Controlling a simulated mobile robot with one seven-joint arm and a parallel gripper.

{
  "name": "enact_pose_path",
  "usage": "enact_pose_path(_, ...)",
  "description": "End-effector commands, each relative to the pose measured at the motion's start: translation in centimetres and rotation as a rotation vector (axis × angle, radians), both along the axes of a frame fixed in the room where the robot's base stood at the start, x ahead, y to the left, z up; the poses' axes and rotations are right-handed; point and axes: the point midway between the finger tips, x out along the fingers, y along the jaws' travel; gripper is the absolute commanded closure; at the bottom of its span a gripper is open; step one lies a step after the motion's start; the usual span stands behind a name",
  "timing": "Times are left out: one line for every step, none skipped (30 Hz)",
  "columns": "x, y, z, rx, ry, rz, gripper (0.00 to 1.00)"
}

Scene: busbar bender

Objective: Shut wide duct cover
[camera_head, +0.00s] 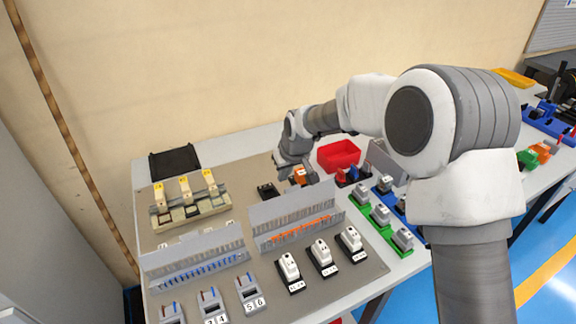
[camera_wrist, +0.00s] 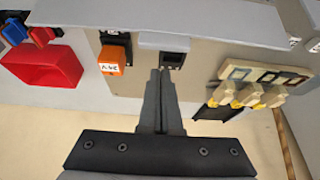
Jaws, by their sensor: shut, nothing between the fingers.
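Two slotted wiring ducts are on the grey board in the head view. The left duct (camera_head: 200,272) has blue wires in it, and its grey cover (camera_head: 190,248) stands raised along the rear edge. The right duct (camera_head: 298,236) has orange wires, and its cover (camera_head: 290,207) also stands raised. I cannot tell for sure which one is the wide duct. My gripper (camera_head: 292,178) is behind the right duct, apart from its cover. In the wrist view my gripper (camera_wrist: 160,72) is shut and empty, and a pale panel (camera_wrist: 190,20), probably a duct cover, crosses the top.
An orange block (camera_wrist: 111,57) and a small black device (camera_wrist: 172,58) are close to the fingertips. A red bin (camera_head: 338,154) stands behind right. Cream terminal blocks (camera_head: 185,205) are at the left, and several white switches (camera_head: 321,255) are in front. A black tray (camera_head: 174,162) lies at the back.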

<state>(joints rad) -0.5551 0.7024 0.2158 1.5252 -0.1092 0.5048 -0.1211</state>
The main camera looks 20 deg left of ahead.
Motion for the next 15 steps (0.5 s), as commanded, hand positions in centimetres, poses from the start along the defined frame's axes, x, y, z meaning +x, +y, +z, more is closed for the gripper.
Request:
enact_pose_path(-0.4, -0.6, 0.5, 0.000, -0.003, -0.001, 1.00)
enact_pose_path(-0.7, -1.0, 0.6, 0.000, -0.003, -0.001, 1.00)
enact_pose_path(-1.0, -1.4, 0.7, 0.000, -0.002, -0.001, 1.00)
enact_pose_path(-1.2, -1.7, 0.8, 0.000, -0.002, -0.001, 1.00)
enact_pose_path(-1.4, -1.9, 0.9, 0.000, -0.002, -0.001, 1.00)
enact_pose_path(-1.6, -2.2, 0.9, 0.000, -0.002, -0.001, 1.00)
enact_pose_path(-1.7, -2.4, 1.0, 0.000, -0.002, -0.001, 1.00)
enact_pose_path(-1.9, -2.6, 1.0, 0.000, -0.002, -0.001, 1.00)
enact_pose_path(-2.1, -2.7, 1.1, -0.001, -0.002, 0.000, 1.00)
enact_pose_path(-2.2, -2.8, 1.1, -0.001, -0.002, 0.000, 1.00)
enact_pose_path(-2.2, -2.9, 1.1, 0.000, -0.001, 0.000, 1.00)
enact_pose_path(-2.3, -3.0, 1.2, -0.001, -0.001, 0.000, 1.00)
enact_pose_path(-2.4, -3.1, 1.2, -0.001, -0.001, 0.000, 1.00)
enact_pose_path(-2.4, -3.1, 1.2, -0.001, -0.001, 0.000, 1.00)
enact_pose_path(-2.4, -3.1, 1.2, -0.001, -0.001, 0.000, 1.00)
